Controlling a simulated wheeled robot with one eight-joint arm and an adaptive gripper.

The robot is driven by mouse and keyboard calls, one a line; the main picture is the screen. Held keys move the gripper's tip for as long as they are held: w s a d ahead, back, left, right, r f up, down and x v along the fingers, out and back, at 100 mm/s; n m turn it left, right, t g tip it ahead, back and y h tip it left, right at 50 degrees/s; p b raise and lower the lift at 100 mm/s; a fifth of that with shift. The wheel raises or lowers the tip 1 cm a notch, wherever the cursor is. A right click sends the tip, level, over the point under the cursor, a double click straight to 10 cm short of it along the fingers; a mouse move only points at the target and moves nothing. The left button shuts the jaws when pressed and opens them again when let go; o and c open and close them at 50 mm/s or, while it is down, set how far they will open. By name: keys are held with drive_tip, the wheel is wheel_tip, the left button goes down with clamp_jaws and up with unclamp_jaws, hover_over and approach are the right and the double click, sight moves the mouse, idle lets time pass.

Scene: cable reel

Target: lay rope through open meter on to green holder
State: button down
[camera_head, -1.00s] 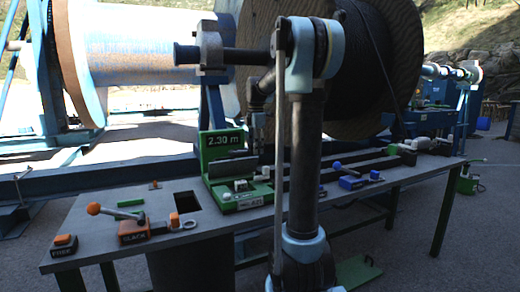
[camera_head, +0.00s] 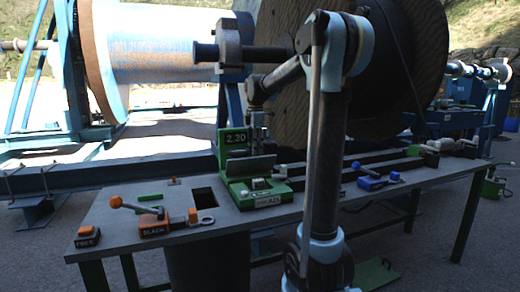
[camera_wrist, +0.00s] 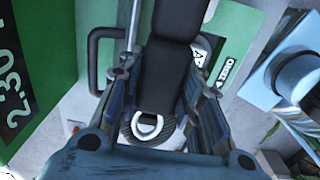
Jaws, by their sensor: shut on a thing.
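The green meter (camera_head: 238,193) stands on the bench with its display reading 2.30 and a grey plate in front of it. In the wrist view its green body (camera_wrist: 35,70) fills the left side. My gripper (camera_wrist: 160,125) is shut on a thick black length, apparently the rope (camera_wrist: 172,60), with a pale loop at its end between the fingers. In the head view my gripper (camera_head: 259,122) is small and dark, above and behind the meter. A small green strip (camera_head: 149,197), possibly the green holder, lies left of the meter.
The bench (camera_head: 120,225) carries an orange-handled SLACK lever (camera_head: 152,228), an orange FREE button (camera_head: 87,237) and a square opening (camera_head: 204,197). A blue clamp (camera_head: 375,182) sits right of the meter. The big cable reel (camera_head: 400,80) stands behind.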

drive_tip(key=shift+s+a, duration=1.9)
drive_tip(key=shift+a, duration=4.75)
drive_tip(key=shift+s+a, duration=1.95)
drive_tip(key=shift+a, duration=4.7)
drive_tip(key=shift+s+a, duration=1.9)
drive_tip(key=shift+a, duration=4.75)
drive_tip(key=shift+d+f, duration=0.1)
drive_tip(key=shift+f, duration=7.9)
drive_tip(key=c, duration=1.1)
unclamp_jaws()
drive_tip(key=shift+o, duration=0.2)
